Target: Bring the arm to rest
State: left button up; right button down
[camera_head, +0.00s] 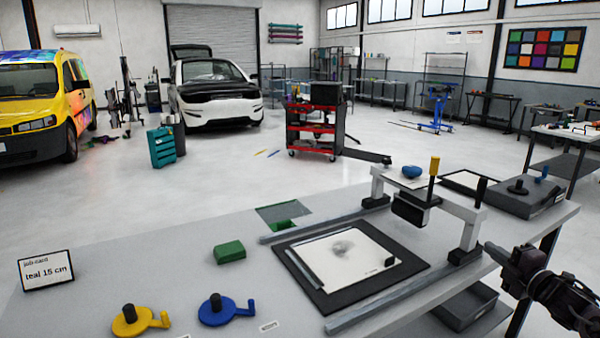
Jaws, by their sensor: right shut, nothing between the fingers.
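My right gripper (505,257) shows at the lower right, black and shut, with nothing between its fingers. It is beside the right end of the grey workbench (170,255), near the right foot of a white and grey gantry (455,209). My dark right arm comes in from the lower right edge. My left gripper and left arm are out of view.
A black-framed mat (390,285) with a white sheet (350,255) lies between metal rails. A green block (229,252), yellow tool (132,321), blue tool (217,310) and job card (47,271) are on the left. An open grey drawer (468,307) is below the gantry.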

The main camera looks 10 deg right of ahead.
jog(key=s+d+f+m+g+h, duration=0.1)
jog(key=s+f+m+g+h, duration=0.15)
jog(key=f, duration=0.75)
jog(key=s+d+f+m+g+h, duration=0.15)
jog(key=f+m, duration=0.25)
jog(key=f, duration=0.6)
jog(key=s+a+f+m+g, duration=0.2)
jog(key=s+f, duration=0.4)
jog(key=f, duration=0.5)
jog(key=s+a+f+m+g, duration=0.1)
jog(key=s+a+f+m, duration=0.2)
jog(key=s+f, duration=0.55)
jog(key=s+a+f+m+g+p, duration=0.1)
jog(key=s+a+f+g, duration=0.2)
jog(key=s+a+f, duration=0.45)
jog(key=s+a+f+m+g, duration=0.2)
jog(key=s+a+f, duration=0.25)
jog(key=f, duration=0.65)
jog(key=s+a+f+m+g+y, duration=0.1)
jog(key=s+a+f, duration=0.3)
jog(key=s+a, duration=0.4)
jog(key=s+a+f+m+g+y, duration=0.1)
jog(key=s+a+f+g, duration=0.3)
jog(key=s+a, duration=0.5)
jog(key=s, duration=0.4)
